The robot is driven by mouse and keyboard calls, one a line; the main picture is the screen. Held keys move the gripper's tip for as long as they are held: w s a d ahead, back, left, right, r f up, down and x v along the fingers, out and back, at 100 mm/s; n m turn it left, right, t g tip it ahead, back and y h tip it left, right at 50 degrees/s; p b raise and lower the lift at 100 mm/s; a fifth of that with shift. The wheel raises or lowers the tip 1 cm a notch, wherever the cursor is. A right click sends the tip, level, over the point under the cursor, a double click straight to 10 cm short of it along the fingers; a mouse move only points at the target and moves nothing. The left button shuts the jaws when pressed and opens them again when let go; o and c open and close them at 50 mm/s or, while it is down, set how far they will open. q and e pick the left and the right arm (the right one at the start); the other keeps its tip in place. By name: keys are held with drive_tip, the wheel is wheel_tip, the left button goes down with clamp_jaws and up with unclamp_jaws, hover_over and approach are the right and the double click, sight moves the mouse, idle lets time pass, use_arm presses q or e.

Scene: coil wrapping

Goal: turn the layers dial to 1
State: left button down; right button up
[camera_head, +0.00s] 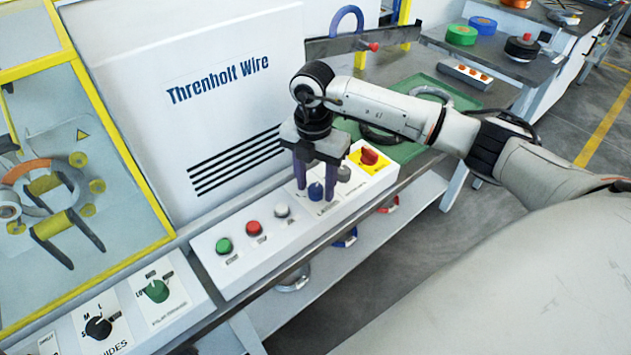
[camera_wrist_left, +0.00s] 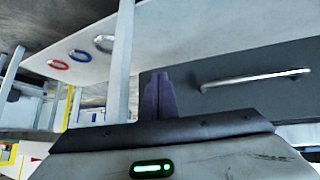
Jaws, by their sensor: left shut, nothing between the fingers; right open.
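A blue dial (camera_head: 316,190) sits on the white control panel (camera_head: 262,262), left of a red knob on a yellow plate. Its label is too small to read, so I cannot confirm it is the layers dial. My right gripper (camera_head: 315,195) points down over it with its purple fingers open, one on each side of the dial. I cannot tell whether they touch it. My left gripper (camera_wrist_left: 158,92) is shut and empty in the left wrist view, away from the panel; it is not seen in the head view.
Green (camera_head: 224,245), red (camera_head: 254,228) and white (camera_head: 282,211) buttons lie left of the dial. The red knob (camera_head: 369,156) is close on the right. A black guides dial (camera_head: 98,327) and a green dial (camera_head: 157,290) are at lower left. A shelf (camera_wrist_left: 200,30) holds coloured rings.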

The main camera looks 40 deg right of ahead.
drive_tip(key=shift+c, duration=0.3)
drive_tip(key=c, duration=1)
